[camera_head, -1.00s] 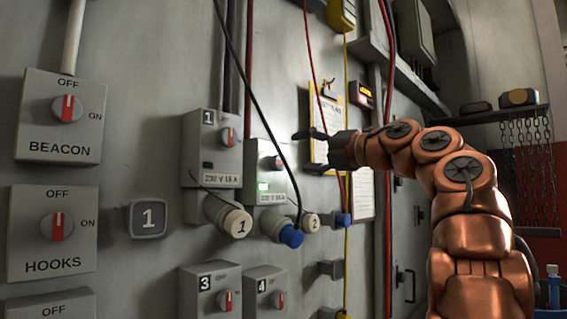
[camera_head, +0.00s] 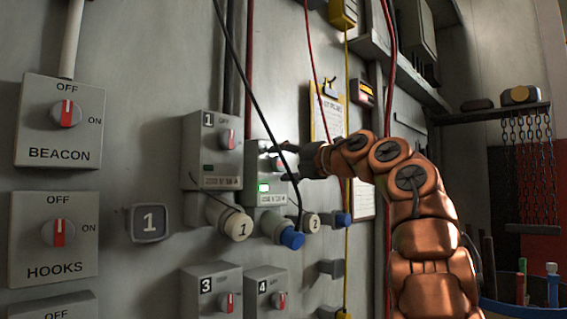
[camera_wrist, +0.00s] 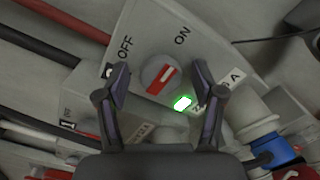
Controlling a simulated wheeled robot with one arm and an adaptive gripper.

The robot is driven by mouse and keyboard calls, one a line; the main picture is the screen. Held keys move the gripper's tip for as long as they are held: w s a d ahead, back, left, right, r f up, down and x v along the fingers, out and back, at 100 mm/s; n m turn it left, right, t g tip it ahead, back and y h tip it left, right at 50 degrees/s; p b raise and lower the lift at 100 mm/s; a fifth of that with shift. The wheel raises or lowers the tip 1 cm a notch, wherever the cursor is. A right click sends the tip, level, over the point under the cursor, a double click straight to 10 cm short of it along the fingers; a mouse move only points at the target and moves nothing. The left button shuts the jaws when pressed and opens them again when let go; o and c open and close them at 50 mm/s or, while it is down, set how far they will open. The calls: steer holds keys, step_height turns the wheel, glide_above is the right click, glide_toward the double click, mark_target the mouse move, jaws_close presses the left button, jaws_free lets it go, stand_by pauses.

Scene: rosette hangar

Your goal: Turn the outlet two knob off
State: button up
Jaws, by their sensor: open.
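The outlet two box (camera_head: 252,178) is grey and mounted on the wall, right of outlet box 1. Its round grey knob (camera_wrist: 158,76) has a red and white pointer, shown in the wrist view. The pointer slants to the upper right, toward the ON mark; OFF is at the upper left. A green light (camera_wrist: 182,103) glows on the box, and it also shows in the head view (camera_head: 264,188). My gripper (camera_head: 275,163) is open at the box front. In the wrist view its fingers stand on either side of the knob, apart from it. In the head view the gripper hides the knob.
A black cable (camera_head: 262,115) hangs across the box to the blue plug (camera_head: 291,237) below. Outlet box 1 (camera_head: 210,150) is close on the left. Boxes 3 (camera_head: 210,290) and 4 (camera_head: 266,290) sit below. A clipboard (camera_head: 327,118) hangs to the right.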

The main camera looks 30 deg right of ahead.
steer(key=shift+c, duration=0.4)
steer(key=c, duration=1.1)
steer(key=shift+o, duration=0.2)
steer(key=shift+n, duration=0.4)
steer(key=n, duration=0.4)
steer(key=shift+d+f+n, duration=0.1)
steer(key=shift+n, duration=0.3)
steer(key=n, duration=0.3)
steer(key=shift+n, duration=0.3)
steer(key=n, duration=0.4)
steer(key=shift+p, duration=0.4)
steer(key=shift+n+p, duration=0.5)
steer(key=shift+n, duration=2)
